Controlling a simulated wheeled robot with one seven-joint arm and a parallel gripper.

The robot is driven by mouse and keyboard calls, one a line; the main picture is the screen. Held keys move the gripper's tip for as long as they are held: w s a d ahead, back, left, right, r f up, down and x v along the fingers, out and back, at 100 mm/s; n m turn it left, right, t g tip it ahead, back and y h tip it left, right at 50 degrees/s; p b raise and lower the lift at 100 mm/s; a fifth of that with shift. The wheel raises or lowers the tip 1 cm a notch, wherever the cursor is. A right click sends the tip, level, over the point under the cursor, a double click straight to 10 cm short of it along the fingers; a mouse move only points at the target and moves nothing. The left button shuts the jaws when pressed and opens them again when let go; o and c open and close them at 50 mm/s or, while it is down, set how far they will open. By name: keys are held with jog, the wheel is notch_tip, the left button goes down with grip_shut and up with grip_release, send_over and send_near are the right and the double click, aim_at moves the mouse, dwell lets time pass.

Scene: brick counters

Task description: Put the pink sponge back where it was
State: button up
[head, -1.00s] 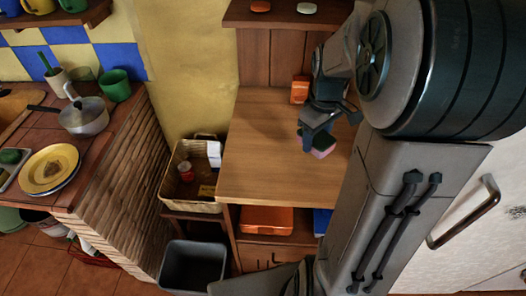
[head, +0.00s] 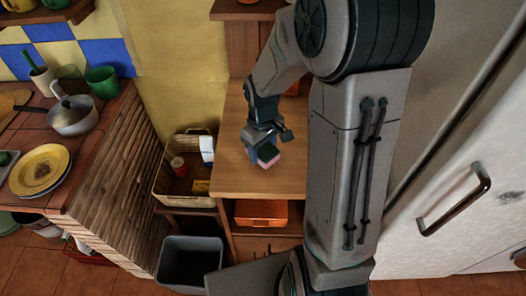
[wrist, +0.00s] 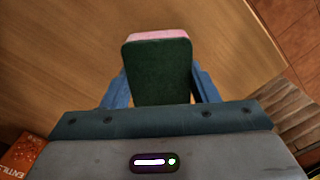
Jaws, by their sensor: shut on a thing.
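The pink sponge (head: 269,159) has a dark green side and a pink side. My gripper (head: 258,150) is shut on it and holds it over the wooden desk (head: 232,166), near the desk's front part. In the wrist view the sponge (wrist: 160,72) sits between the two blue fingers, its green face toward the camera and a pink edge at the top. I cannot tell the gap between the sponge and the desk top.
A wicker basket (head: 165,186) with a red-lidded jar stands left of the desk, above a grey bin (head: 190,262). An orange box (head: 262,212) lies on the shelf under the desk. The brick counter at left holds a pot (head: 73,116) and yellow plate (head: 40,170).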

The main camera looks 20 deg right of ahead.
jog(key=shift+f, duration=0.95)
jog(key=shift+f, duration=0.15)
jog(key=o, duration=0.9)
jog(key=shift+o, duration=0.2)
